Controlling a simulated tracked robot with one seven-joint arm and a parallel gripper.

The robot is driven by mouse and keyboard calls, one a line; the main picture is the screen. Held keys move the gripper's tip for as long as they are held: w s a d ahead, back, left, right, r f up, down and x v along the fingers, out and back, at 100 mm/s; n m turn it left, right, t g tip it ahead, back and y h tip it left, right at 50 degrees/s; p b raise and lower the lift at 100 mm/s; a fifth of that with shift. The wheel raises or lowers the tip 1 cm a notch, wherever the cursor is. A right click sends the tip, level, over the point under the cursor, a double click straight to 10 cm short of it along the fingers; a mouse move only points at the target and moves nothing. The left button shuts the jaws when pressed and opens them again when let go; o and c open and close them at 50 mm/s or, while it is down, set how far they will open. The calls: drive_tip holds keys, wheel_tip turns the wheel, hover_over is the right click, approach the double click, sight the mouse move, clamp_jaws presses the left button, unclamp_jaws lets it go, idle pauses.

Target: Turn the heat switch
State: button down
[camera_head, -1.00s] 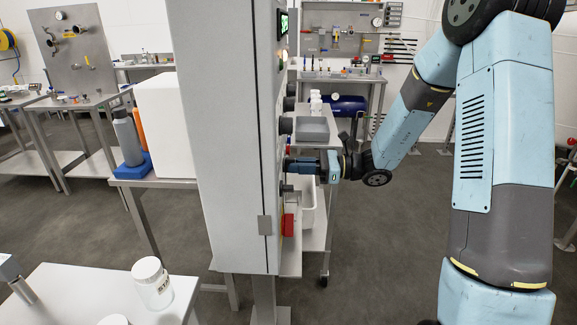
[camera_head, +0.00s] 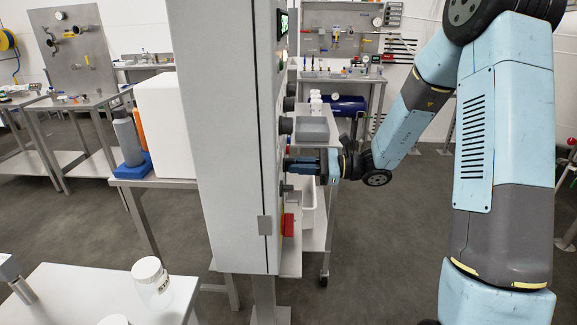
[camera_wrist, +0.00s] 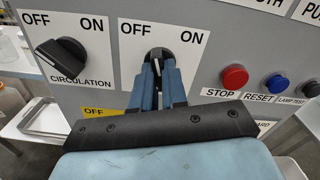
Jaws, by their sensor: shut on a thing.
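The control cabinet (camera_head: 225,140) stands upright in the middle of the head view, its panel facing right. In the wrist view the panel (camera_wrist: 205,45) carries a black rotary switch (camera_wrist: 160,58) with OFF at left and ON at right; its name label is hidden behind my gripper. My gripper (camera_wrist: 159,75) has its two blue fingers closed around this switch's knob, whose white mark points about straight up or slightly left. In the head view my gripper (camera_head: 292,166) reaches the panel from the right, and the knob is hidden there.
Left of the held switch is the CIRCULATION switch (camera_wrist: 62,58), its handle tilted toward OFF. Right are a red STOP button (camera_wrist: 234,77), a blue RESET button (camera_wrist: 277,83) and a dark lamp test button (camera_wrist: 307,89). A red-and-yellow switch (camera_head: 288,224) sits below my gripper.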

drive_tip(key=shift+n, duration=0.9)
drive_tip(key=shift+w+n, duration=0.1)
drive_tip(key=shift+n, duration=1.6)
drive_tip(key=c, duration=1.1)
unclamp_jaws()
